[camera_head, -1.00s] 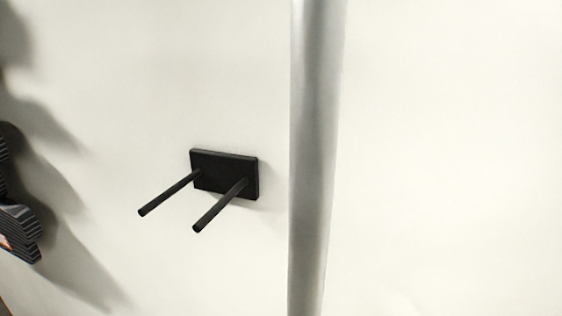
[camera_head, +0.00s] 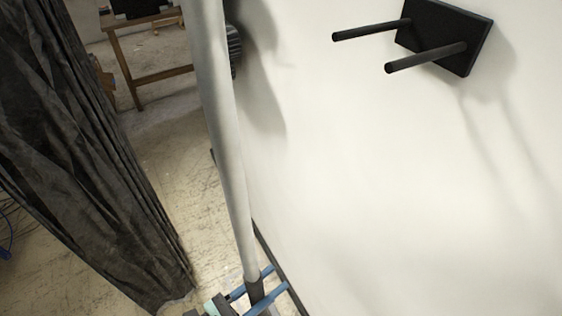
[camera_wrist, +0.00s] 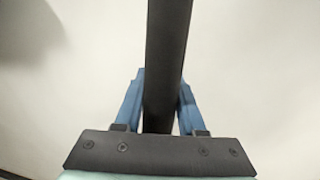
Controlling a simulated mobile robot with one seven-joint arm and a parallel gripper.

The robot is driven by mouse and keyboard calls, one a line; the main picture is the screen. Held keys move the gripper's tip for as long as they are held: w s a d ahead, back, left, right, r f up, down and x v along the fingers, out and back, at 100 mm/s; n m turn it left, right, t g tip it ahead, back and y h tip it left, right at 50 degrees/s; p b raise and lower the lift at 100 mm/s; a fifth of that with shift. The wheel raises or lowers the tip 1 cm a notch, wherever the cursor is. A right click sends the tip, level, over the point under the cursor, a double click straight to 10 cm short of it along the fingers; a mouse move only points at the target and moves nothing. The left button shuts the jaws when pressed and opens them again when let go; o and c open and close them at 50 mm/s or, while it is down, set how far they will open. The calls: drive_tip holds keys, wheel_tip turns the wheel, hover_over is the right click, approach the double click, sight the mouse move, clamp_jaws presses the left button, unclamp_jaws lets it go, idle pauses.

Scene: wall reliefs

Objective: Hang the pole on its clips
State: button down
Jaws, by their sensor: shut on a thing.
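The pole (camera_head: 232,170) is long and pale silver with a dark lower section (camera_head: 255,291). It stands nearly upright with a slight lean, its top cut off by the frame. My gripper (camera_head: 276,278) has blue fingers shut around the dark section, low in the head view. The wrist view shows this dark section (camera_wrist: 164,50) between the two blue fingers (camera_wrist: 162,82). The clips are a black wall plate (camera_head: 446,34) with two black pegs (camera_head: 425,58) sticking out, at the upper right of the head view. The pole is left of the pegs in the picture and apart from them.
A white wall (camera_head: 400,200) fills the right side. A dark draped curtain (camera_head: 80,170) hangs at the left. A wooden table or stand (camera_head: 150,76) is at the back. Worn concrete floor (camera_head: 185,150) lies between curtain and wall.

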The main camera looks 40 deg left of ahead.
drive_tip(key=shift+w+r, duration=0.1)
drive_tip(key=shift+r, duration=0.05)
drive_tip(key=shift+d+f+b+x, duration=0.3)
drive_tip(key=shift+d+f+x, duration=0.1)
drive_tip(key=shift+x, duration=2.4)
drive_tip(key=shift+d+f+b+x, duration=0.35)
drive_tip(key=shift+d+f+x, duration=0.05)
drive_tip(key=shift+x, duration=2.35)
drive_tip(key=shift+d+f+b+x, duration=0.3)
drive_tip(key=shift+d+f+x, duration=0.1)
drive_tip(key=shift+x, duration=2.4)
drive_tip(key=shift+f+b, duration=1.4)
drive_tip(key=shift+f, duration=0.1)
drive_tip(key=shift+c, duration=2.1)
unclamp_jaws()
drive_tip(key=shift+f, duration=0.1)
drive_tip(key=shift+s+f, duration=0.15)
drive_tip(key=shift+s, duration=0.1)
drive_tip(key=b+v, duration=0.2)
drive_tip(key=v, duration=1.1)
